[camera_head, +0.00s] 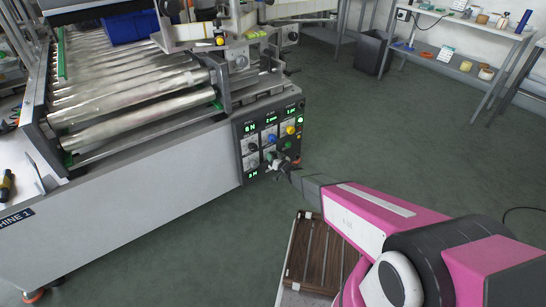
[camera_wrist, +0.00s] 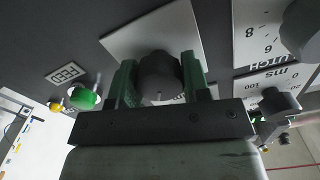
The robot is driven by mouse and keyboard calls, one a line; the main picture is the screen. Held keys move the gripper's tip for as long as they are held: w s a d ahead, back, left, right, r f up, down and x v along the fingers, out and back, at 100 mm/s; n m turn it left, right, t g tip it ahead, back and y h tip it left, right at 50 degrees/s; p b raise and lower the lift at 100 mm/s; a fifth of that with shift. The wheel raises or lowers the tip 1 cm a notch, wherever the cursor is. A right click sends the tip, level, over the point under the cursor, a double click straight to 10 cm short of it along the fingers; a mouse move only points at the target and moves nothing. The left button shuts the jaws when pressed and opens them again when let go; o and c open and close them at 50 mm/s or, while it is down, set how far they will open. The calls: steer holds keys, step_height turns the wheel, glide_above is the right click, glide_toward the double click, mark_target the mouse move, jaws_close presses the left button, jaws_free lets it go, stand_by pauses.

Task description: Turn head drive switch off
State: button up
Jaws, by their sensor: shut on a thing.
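The control panel (camera_head: 268,140) is on the end of the labelling machine, with green readouts, knobs and coloured buttons. My gripper (camera_head: 283,165) is at its lower right part. In the wrist view my gripper (camera_wrist: 159,88) has its two green fingers on either side of a dark round knob (camera_wrist: 160,72), shut on it. The knob sits on a pale square plate (camera_wrist: 125,42). The plate's lettering is hidden behind the knob and fingers, so I cannot read whether it says head drive, nor the knob's setting.
Dial knobs (camera_wrist: 283,101) lie close on the right. A wooden slatted thing (camera_head: 318,252) is below my arm. The green floor is open to the right.

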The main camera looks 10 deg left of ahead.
steer(key=n, duration=1.1)
steer(key=shift+s, duration=0.1)
steer(key=shift+f+n, duration=0.1)
steer(key=shift+n, duration=1.8)
steer(key=o, duration=0.9)
steer(key=shift+a, duration=0.1)
steer(key=shift+o, duration=0.2)
steer(key=v, duration=1.1)
